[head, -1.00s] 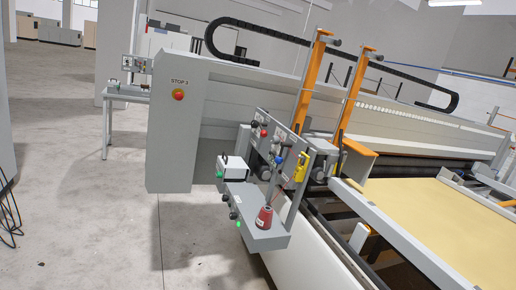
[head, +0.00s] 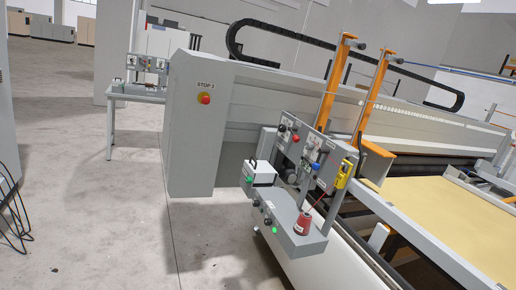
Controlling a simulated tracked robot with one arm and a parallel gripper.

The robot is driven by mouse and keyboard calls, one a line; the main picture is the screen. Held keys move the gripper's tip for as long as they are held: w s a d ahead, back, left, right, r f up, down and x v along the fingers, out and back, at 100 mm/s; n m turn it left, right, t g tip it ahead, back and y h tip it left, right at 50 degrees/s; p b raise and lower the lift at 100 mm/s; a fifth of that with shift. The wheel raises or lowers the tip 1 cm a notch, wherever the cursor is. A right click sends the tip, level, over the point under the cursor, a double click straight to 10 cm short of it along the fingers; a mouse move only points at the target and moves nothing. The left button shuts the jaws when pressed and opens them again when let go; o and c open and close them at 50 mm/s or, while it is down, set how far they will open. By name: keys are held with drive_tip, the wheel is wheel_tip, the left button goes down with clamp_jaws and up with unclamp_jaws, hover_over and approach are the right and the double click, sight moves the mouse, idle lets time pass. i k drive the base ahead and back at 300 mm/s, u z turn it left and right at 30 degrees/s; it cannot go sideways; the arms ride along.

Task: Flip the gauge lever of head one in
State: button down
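A grey control panel (head: 312,152) stands at the front end of the quilting gantry, right of the picture's middle. It carries a red knob (head: 295,138), a blue knob (head: 315,166), dark knobs and small labels too small to read. I cannot tell which part is the gauge lever of head one, or how it is set. A yellow part (head: 344,174) sits at the panel's right edge. A grey shelf (head: 309,240) below the panel bears a dark red thread cone (head: 302,224). My gripper is not in view, and nothing here shows it touching the panel.
A white box (head: 261,174) juts from the panel's left side. A grey cabinet (head: 198,150) with a red stop button (head: 204,98) stands behind on the left. Orange posts (head: 335,85) rise behind the panel. Yellow fabric (head: 440,210) lies at right.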

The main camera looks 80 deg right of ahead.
sight(315, 166)
drive_tip(key=z, duration=0.05)
drive_tip(key=i, duration=2.35)
drive_tip(key=z, duration=4.1)
drive_tip(key=i, duration=1.05)
drive_tip(key=z, duration=0.05)
